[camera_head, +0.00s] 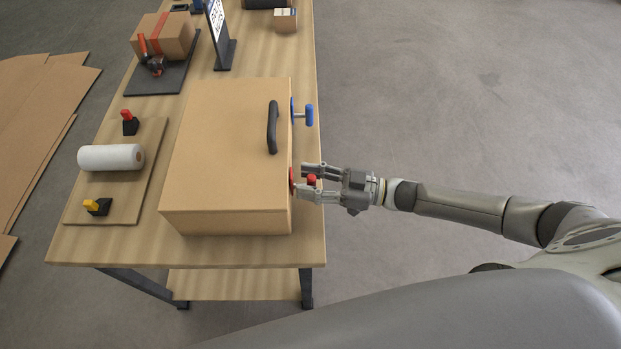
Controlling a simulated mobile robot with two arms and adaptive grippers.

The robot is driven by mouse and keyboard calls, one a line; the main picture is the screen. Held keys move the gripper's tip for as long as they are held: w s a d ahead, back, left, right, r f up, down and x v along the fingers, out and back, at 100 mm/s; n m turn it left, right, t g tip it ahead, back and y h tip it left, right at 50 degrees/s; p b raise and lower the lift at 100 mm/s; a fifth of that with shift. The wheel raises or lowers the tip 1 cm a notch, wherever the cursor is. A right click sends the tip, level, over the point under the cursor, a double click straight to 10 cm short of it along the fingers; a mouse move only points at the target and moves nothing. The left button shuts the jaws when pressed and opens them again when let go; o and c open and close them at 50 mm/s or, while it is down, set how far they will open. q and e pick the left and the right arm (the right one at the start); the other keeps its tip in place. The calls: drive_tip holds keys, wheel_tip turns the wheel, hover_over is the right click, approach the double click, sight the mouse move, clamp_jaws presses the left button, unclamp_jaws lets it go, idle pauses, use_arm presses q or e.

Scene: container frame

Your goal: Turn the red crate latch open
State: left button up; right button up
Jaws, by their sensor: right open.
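The crate (225,150) is a large tan box on the wooden table, with a black handle (272,127) on its top near the right edge. The red latch (311,180) sticks out of the crate's right side, low in the picture. My right gripper (304,181) is open, with its fingers pointing left at the crate and one on either side of the red latch's knob. The fingers partly hide the latch, and I cannot tell whether they touch it. A blue latch (308,115) sits farther back on the same side. My left gripper is not in view.
A board (120,205) left of the crate holds a white roll (111,158), a red-topped black piece (129,122) and a yellow-topped one (97,206). A taped carton (165,36) and a sign (219,35) stand farther back. Floor right of the table is clear.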

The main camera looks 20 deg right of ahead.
clamp_jaws()
drive_tip(key=shift+s+f+n+b, duration=0.15)
drive_tip(key=shift+f+n+b, duration=0.05)
drive_tip(key=shift+n+b, duration=0.85)
drive_tip(key=n+b, duration=0.2)
drive_tip(key=n+y+b, duration=0.1)
drive_tip(key=n, duration=0.1)
drive_tip(key=shift+s+f+n+b, duration=0.1)
drive_tip(key=shift+s+n+b, duration=0.15)
drive_tip(key=shift+b, duration=0.15)
drive_tip(key=n+b, duration=0.3)
drive_tip(key=n+g+y+b, duration=0.1)
drive_tip(key=n+b, duration=0.2)
drive_tip(key=n, duration=0.1)
drive_tip(key=n+y+b, duration=0.1)
drive_tip(key=n+b, duration=0.2)
drive_tip(key=shift+s+a+f+g, duration=0.15)
drive_tip(key=shift+s+f+g, duration=0.15)
drive_tip(key=shift+f, duration=0.1)
drive_tip(key=shift+r+n+g+y+b, duration=0.1)
drive_tip(key=shift+n+g+y+b, duration=0.3)
drive_tip(key=shift+n+b, duration=1.25)
drive_tip(key=shift+n, duration=0.25)
